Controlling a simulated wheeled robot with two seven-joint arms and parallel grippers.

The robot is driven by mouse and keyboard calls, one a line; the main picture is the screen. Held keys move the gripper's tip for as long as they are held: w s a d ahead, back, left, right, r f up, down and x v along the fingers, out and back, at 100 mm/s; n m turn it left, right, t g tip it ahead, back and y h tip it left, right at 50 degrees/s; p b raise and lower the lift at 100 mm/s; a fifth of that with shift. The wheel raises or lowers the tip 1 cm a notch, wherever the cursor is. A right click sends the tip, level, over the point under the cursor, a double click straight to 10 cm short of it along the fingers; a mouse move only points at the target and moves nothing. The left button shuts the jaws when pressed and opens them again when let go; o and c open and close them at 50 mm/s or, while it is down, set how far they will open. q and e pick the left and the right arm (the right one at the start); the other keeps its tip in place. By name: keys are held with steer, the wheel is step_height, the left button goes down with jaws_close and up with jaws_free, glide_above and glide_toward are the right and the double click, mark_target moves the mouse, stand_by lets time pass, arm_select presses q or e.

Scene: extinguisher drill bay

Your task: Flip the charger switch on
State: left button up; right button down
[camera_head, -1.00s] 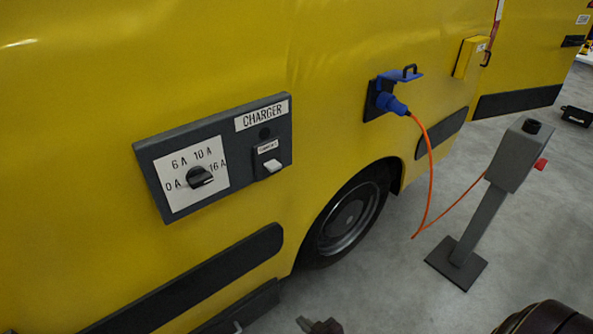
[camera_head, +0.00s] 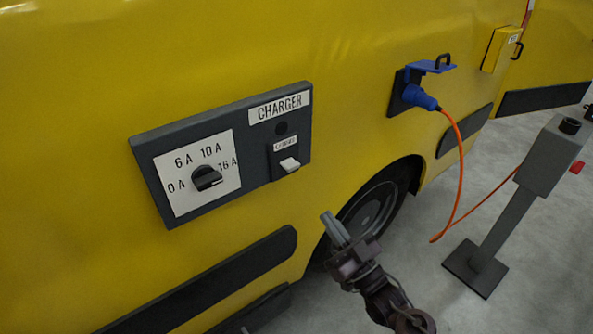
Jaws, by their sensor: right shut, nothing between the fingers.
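The charger panel (camera_head: 236,199) is a dark grey plate on the yellow vehicle's side, with a "CHARGER" label. Its white switch (camera_head: 290,164) sits at the right below a small label and a dark round spot. A black rotary knob (camera_head: 207,178) sits on a white dial plate marked 0 A, 6 A, 10 A and 16 A. My right gripper (camera_head: 335,229) is shut and empty, below and to the right of the switch in the picture, apart from the panel. My left gripper is not in view.
A blue plug (camera_head: 420,97) with an orange cable (camera_head: 461,165) sits in a socket right of the panel. The cable runs to a grey post (camera_head: 510,208) on the floor. A dark trim strip (camera_head: 205,285) lies below the panel. A yellow box (camera_head: 501,49) is at the upper right.

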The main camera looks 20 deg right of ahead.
mark_target(288, 160)
steer(key=p+x, duration=0.3)
steer(key=x, duration=1)
steer(key=shift+p, duration=0.4)
steer(key=shift+w+a+r, duration=0.1)
steer(key=shift+w+a, duration=0.1)
steer(key=shift+w, duration=0.2)
steer(key=shift+w+r+p, duration=0.15)
steer(key=shift+r+p, duration=0.3)
steer(key=shift+p, duration=0.4)
steer(key=shift+f+g, duration=0.3)
